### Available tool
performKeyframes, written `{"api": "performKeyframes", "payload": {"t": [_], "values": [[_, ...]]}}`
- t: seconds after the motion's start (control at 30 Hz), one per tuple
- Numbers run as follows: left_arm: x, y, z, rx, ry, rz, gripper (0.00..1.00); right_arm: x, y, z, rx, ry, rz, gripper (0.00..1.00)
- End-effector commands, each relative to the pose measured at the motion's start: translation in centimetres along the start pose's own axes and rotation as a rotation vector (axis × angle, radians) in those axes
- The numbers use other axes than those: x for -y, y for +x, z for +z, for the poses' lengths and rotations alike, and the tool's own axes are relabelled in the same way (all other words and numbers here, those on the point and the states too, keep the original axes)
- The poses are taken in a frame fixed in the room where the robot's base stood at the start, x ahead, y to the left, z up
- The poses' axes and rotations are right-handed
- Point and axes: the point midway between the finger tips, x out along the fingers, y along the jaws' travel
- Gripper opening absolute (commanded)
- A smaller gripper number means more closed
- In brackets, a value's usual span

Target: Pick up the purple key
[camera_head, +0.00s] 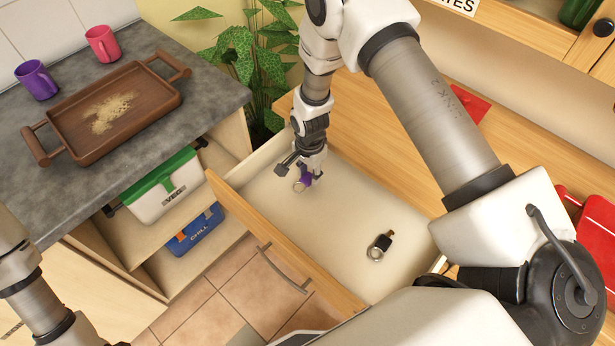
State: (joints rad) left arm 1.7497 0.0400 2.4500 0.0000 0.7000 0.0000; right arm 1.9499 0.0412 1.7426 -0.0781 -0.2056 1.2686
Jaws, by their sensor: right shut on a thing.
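The purple key (304,181), with a pale metal ring at its left end, is at the tips of my right gripper (303,174). My right gripper points down into the open drawer (345,240) near its back left corner and is shut on the key. I cannot tell whether the key is clear of the drawer floor. My left arm shows at the lower left edge, but its gripper is out of view.
A black key with a ring (379,246) lies in the drawer's front right part. The drawer walls surround my right gripper. On the grey counter (200,75) stand a wooden tray (165,98), a purple mug (37,80) and a pink mug (102,44). Bins sit on shelves below.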

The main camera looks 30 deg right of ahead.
Motion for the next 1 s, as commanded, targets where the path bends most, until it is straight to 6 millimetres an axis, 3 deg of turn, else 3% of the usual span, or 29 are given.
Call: {"api": "performKeyframes", "payload": {"t": [0.17,0.2,0.3,0.53,0.73,1.0], "values": [[0.0,1.5,0.0,0.000,0.000,0.000,0.64,-4.5,0.0,1.8,0.004,-0.003,0.006,0.11],[0.0,3.8,-0.1,-0.002,0.000,0.000,0.64,-5.0,0.9,2.0,0.001,-0.003,0.001,0.11],[0.1,7.3,0.0,0.001,0.000,0.000,0.64,-7.0,1.0,2.9,0.002,-0.003,-0.002,0.11],[0.1,12.8,0.0,0.000,0.000,0.000,0.64,-11.3,0.1,4.6,0.001,-0.001,-0.002,0.11],[0.1,14.4,0.0,0.000,0.000,0.000,0.64,-13.6,-1.0,5.5,0.001,-0.001,0.000,0.11],[0.1,14.3,0.0,-0.001,0.000,0.000,0.64,-13.9,-1.4,5.6,0.001,-0.001,0.001,0.11]]}}
